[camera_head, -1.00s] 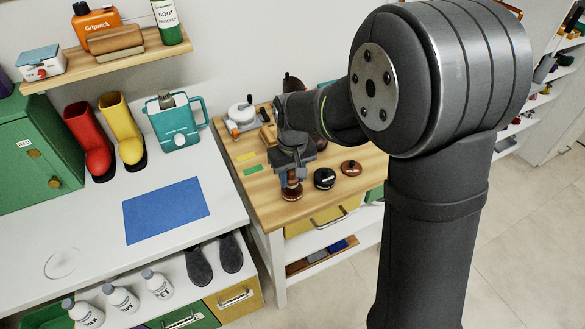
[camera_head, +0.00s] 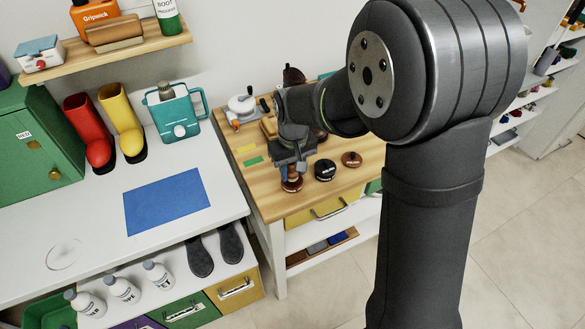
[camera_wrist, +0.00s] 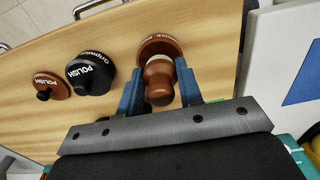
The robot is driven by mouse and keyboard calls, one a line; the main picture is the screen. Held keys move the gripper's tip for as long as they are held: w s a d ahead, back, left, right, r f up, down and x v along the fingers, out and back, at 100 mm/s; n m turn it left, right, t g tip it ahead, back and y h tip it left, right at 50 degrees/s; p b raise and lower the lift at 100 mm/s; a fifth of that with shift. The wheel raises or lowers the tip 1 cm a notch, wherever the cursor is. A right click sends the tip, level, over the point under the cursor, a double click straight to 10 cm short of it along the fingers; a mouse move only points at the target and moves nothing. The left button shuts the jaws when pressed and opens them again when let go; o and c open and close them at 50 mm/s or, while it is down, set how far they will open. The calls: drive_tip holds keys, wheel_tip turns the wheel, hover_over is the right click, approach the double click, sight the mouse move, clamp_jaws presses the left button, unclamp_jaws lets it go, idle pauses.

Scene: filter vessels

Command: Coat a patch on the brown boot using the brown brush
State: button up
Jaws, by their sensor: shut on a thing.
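My gripper (camera_wrist: 160,92) is shut on the rounded knob handle of the brown brush (camera_wrist: 158,76), which has a pale ring at its far end. Beyond the ring is a brown round disc (camera_wrist: 160,46) with lettering; I cannot tell whether it is part of the brush or under it. In the head view my gripper (camera_head: 291,172) is low over the wooden worktop, with the brown disc (camera_head: 291,185) just below it. A dark brown shape (camera_head: 293,76) behind my arm may be the brown boot; most of it is hidden.
A black polish piece (camera_head: 325,170) and a brown polish piece (camera_head: 351,159) stand to the right on the wooden worktop (camera_head: 365,180). A white bench (camera_head: 90,215) with a blue mat (camera_head: 166,205), a red boot (camera_head: 92,135) and a yellow boot (camera_head: 122,122) is at left.

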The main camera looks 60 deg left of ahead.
sight(293, 164)
drive_tip(key=shift+f, duration=0.6)
idle(1.1)
drive_tip(key=shift+r, duration=3.6)
drive_tip(key=shift+w, duration=0.1)
